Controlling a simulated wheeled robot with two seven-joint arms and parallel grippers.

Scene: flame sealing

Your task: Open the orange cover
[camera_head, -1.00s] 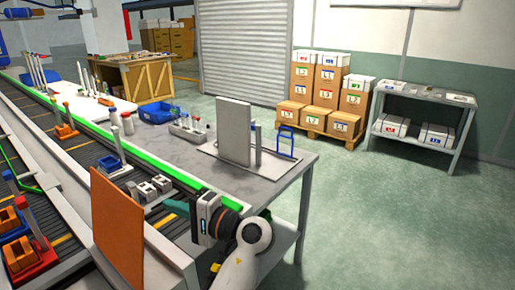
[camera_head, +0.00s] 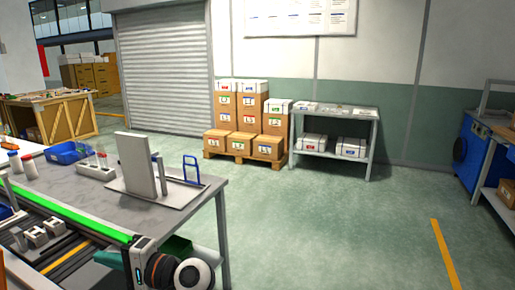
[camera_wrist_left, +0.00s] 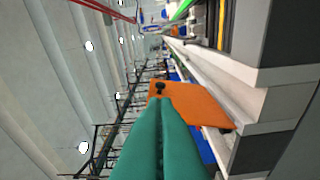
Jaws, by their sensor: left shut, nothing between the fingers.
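The orange cover (camera_wrist_left: 192,106) shows in the left wrist view as a flat panel with a small black knob near its corner. It stands just beyond the tips of my left gripper (camera_wrist_left: 163,100), whose two green fingers are pressed together and empty. I cannot tell whether the fingertips touch the cover. My right gripper is in neither view.
The conveyor (camera_head: 60,258) with a green rail (camera_head: 85,221) runs along the lower left. A grey table (camera_head: 200,193) beside it holds an upright grey panel (camera_head: 137,165), a blue bin (camera_head: 66,152) and a vial rack (camera_head: 95,172). The floor (camera_head: 320,225) to the right is open.

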